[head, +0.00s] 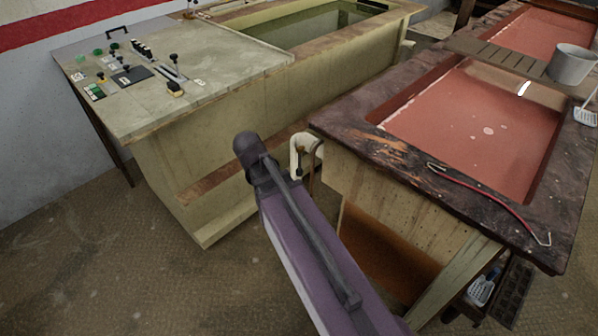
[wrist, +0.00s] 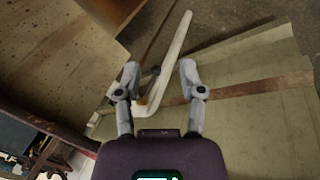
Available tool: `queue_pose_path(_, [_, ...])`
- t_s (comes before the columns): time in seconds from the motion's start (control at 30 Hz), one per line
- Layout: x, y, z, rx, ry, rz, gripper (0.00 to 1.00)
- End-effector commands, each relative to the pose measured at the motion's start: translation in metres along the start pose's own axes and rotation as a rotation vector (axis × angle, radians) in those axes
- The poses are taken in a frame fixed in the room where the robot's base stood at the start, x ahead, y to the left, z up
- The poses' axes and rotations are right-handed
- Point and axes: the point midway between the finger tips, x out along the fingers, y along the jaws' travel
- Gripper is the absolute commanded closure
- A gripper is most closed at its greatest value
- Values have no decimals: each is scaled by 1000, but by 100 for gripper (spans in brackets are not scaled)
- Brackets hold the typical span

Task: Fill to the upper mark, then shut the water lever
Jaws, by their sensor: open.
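In the wrist view my gripper (wrist: 160,76) is open, with one finger on each side of a white pipe (wrist: 176,42). A small dark lever (wrist: 153,72) with a brass-coloured part below it shows by the pipe, between the fingers; I cannot tell whether they touch it. In the head view the bent white pipe (head: 296,150) comes off the near corner of a basin (head: 350,128) of reddish liquid. My purple arm reaches up beside it, and my fingers are hidden there. I cannot make out an upper mark.
A long pale tank (head: 392,52) with greenish water stands behind. A panel (head: 215,85) with knobs and levers is at its left. A red bent rod (head: 490,195) lies on the basin's edge. A grey bucket (head: 572,65) stands at the right. Floor at the left is clear.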

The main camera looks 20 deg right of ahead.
Motion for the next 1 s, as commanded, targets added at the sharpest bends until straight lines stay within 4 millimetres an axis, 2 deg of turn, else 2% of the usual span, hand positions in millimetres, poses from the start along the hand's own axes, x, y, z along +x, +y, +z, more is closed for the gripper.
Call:
queue_pose_path(0.03, [19, -5, -7, 29, 14, 30, 49])
queue_pose_path(0.3, [62, -7, -36, 204, 111, 198, 49])
queue_pose_path(0.6, [101, -12, -69, 396, 259, 359, 49])
queue_pose_path(1.0, [141, -25, -110, 636, 517, 526, 49])
